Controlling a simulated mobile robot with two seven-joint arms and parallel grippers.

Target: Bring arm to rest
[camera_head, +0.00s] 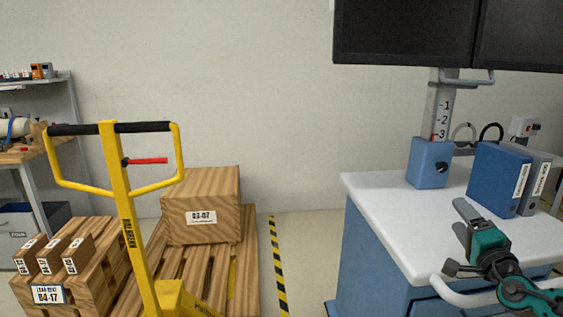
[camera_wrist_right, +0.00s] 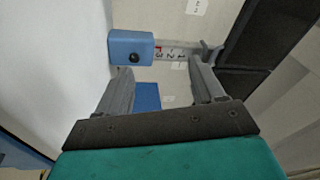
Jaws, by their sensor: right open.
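My right gripper (camera_head: 456,234) is teal with grey fingers, above the white top of the blue cart (camera_head: 385,200) near its front edge. The fingers are apart with nothing between them. In the right wrist view the two grey fingers (camera_wrist_right: 160,70) are also spread. Beyond them is the blue block with a black knob (camera_wrist_right: 130,47) on the cart's scaled column. My left gripper is in neither view.
Blue and grey binders (camera_head: 497,178) stand on the cart behind my right gripper. Dark monitors (camera_head: 405,32) hang above. A pale handle rail (camera_head: 465,298) runs along the front. A yellow pallet truck (camera_head: 118,200) and wooden pallet with a box (camera_head: 200,205) are left.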

